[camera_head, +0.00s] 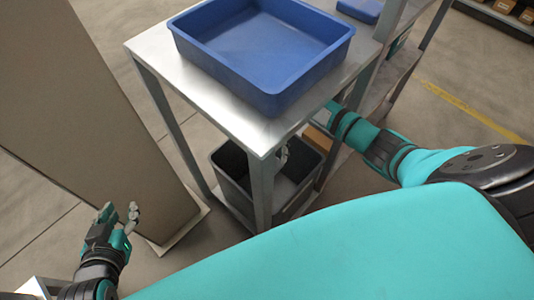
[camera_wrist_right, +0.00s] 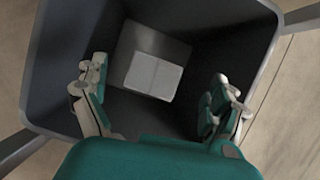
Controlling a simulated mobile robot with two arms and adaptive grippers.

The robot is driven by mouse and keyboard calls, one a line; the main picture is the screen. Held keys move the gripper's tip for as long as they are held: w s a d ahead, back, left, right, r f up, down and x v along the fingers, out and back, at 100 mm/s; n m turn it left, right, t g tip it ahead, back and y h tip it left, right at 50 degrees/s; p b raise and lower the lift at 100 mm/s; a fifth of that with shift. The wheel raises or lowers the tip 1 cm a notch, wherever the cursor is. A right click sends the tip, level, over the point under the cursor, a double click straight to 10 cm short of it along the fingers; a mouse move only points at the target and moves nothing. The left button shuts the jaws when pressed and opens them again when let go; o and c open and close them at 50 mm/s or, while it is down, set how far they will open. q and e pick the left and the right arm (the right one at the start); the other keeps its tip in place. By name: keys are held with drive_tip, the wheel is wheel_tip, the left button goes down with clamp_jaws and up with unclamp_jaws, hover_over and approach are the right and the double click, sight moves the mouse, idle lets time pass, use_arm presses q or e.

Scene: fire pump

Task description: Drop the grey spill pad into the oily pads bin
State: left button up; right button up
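The dark grey bin (camera_head: 233,165) stands low under the metal table in the head view. In the right wrist view its rim and walls (camera_wrist_right: 60,50) surround my right gripper (camera_wrist_right: 160,105), which is open over the bin's mouth with its fingers wide apart. A light grey pad (camera_wrist_right: 153,76) with a fold line shows inside the bin, beyond the fingertips and touching neither finger. I cannot tell whether it rests on the bottom. In the head view the table partly hides my right gripper. My left gripper (camera_head: 122,217) is open and empty at the lower left.
A metal table (camera_head: 155,48) carries a blue tray (camera_head: 250,80). Its top and front leg stand over and before the bin. A tall beige column (camera_head: 90,100) stands at the left, close to my left gripper. A brown box (camera_head: 318,140) is beside the bin.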

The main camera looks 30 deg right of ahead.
drive_tip(key=v, duration=0.7)
drive_tip(key=shift+r, duration=0.2)
drive_tip(key=shift+d, duration=0.1)
idle(0.4)
